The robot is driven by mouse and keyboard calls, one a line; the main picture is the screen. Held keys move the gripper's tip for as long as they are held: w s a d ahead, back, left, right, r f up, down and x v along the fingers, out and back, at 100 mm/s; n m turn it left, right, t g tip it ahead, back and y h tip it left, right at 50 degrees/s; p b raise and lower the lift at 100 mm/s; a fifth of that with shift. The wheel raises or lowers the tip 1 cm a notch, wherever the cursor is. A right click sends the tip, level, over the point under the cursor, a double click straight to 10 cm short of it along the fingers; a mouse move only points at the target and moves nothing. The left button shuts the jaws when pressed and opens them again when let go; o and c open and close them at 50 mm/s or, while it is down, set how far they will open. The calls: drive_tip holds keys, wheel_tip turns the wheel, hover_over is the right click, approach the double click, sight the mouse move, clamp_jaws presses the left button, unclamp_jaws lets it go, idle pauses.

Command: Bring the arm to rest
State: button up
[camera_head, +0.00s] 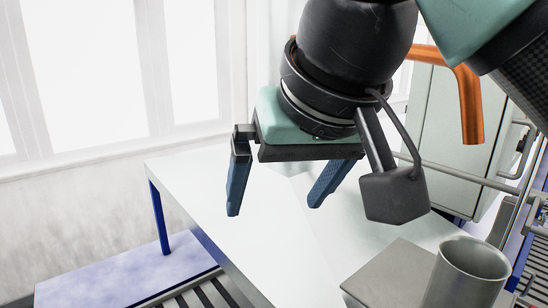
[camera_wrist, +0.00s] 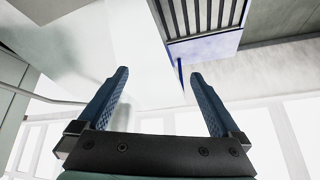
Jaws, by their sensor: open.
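My gripper (camera_head: 275,203) hangs from my arm in the upper middle of the head view, over the white table (camera_head: 205,182). Its two blue fingers are spread apart with nothing between them. In the wrist view my gripper (camera_wrist: 158,92) also shows empty, with both fingers pointing up the picture toward the white table surface (camera_wrist: 140,50). The fingertips appear clear of the table, though the exact height is hard to tell.
An orange pipe (camera_head: 470,105) and a pale cabinet (camera_head: 430,120) are behind my arm. A blue-framed slatted platform (camera_head: 125,280) lies low at the left. Windows (camera_head: 85,70) line the back wall.

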drive_tip(key=w+a+r+n+t+y+b, duration=0.1)
drive_tip(key=a+r+n+t+y+b, duration=0.1)
drive_tip(key=a+r+t+y+b, duration=0.25)
drive_tip(key=w+a+r+n+t+y+b, duration=0.1)
drive_tip(key=w+a+n+t+y+b, duration=0.1)
drive_tip(key=a+t+y, duration=0.45)
drive_tip(key=s+d+f+m+t+h+b, duration=0.4)
drive_tip(key=s+d+m+t+h+b, duration=0.3)
drive_tip(key=h, duration=0.6)
drive_tip(key=s+d+t, duration=0.2)
drive_tip(key=d+t, duration=0.1)
drive_tip(key=d, duration=0.1)
drive_tip(key=shift+s+d+t+h, duration=0.3)
drive_tip(key=shift+s, duration=0.1)
drive_tip(key=shift+a, duration=0.1)
